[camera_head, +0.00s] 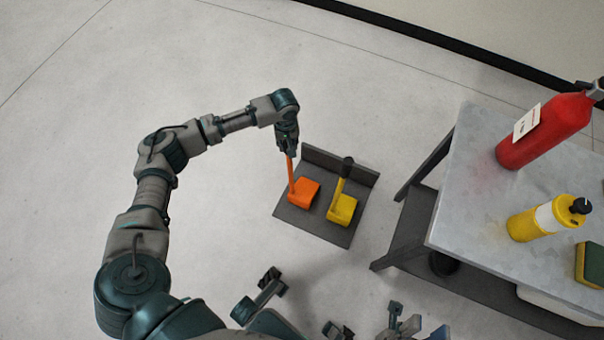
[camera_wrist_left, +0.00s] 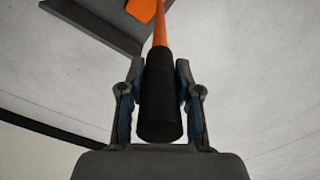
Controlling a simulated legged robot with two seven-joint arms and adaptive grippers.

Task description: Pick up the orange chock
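The orange chock (camera_head: 304,192), a block with an upright orange handle, stands on the dark tray (camera_head: 318,228) on the floor. In the left wrist view its orange block (camera_wrist_left: 142,9) is partly cut off at the top edge. My left gripper (camera_head: 288,148) is at the upper end of the handle. In the left wrist view the black grip (camera_wrist_left: 160,105) lies between my left gripper's fingers (camera_wrist_left: 161,68), whose tips appear close against it on both sides. Parts of my own body show at the bottom edge of the head view; my right gripper cannot be made out clearly there.
A yellow chock (camera_head: 342,209) with a black-tipped handle stands just right of the orange one. The tray has a raised back wall (camera_head: 340,164). A grey table (camera_head: 470,190) at right holds a red extinguisher (camera_head: 545,130), a yellow bottle (camera_head: 540,220) and a sponge (camera_head: 590,264). Floor left is clear.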

